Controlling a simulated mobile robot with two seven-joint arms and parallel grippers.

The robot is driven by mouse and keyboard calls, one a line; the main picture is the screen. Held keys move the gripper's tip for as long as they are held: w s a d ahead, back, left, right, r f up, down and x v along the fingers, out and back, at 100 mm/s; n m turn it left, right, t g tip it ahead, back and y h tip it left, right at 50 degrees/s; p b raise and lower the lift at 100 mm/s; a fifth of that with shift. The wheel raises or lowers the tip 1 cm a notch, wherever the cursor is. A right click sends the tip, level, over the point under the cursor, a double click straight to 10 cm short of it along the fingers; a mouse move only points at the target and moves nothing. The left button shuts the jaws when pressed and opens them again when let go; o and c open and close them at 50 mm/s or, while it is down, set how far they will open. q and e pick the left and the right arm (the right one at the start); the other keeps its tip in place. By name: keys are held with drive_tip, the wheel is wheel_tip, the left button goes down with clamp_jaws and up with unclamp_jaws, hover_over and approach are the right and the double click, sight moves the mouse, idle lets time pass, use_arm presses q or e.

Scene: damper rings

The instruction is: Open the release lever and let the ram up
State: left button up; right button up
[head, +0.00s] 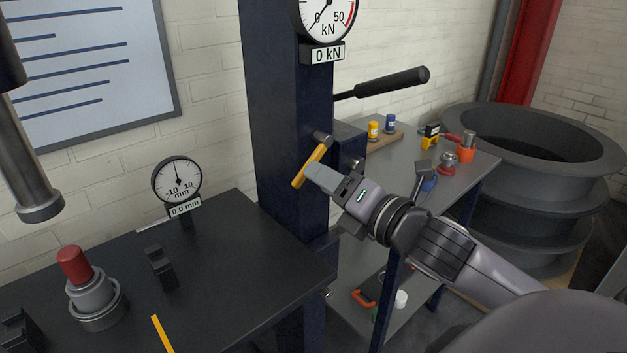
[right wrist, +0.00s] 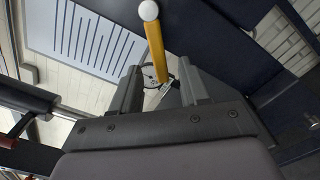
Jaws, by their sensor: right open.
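The release lever (head: 312,167) is a yellow bar on a grey pivot on the dark blue press column (head: 285,110); it slants down to the left. It also shows in the right wrist view (right wrist: 155,48). My right gripper (head: 322,178) is open at the lever, and in the right wrist view the lever's lower end lies between its fingers (right wrist: 160,78). I cannot tell whether they touch it. The ram (head: 35,185) is a grey cylinder at the left, hanging above the black press table (head: 225,275). My left gripper is not in view.
A red-topped grey part (head: 92,290) and a dial gauge reading 0.0 mm (head: 177,182) stand on the press table. A force gauge reads 0 kN (head: 325,52). A black-gripped pump handle (head: 390,83) juts out above my right gripper. A side bench (head: 440,170) holds small items.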

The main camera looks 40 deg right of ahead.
sight(309, 159)
drive_tip(key=shift+w+a, duration=0.15)
drive_tip(key=shift+w, duration=1.6)
clamp_jaws()
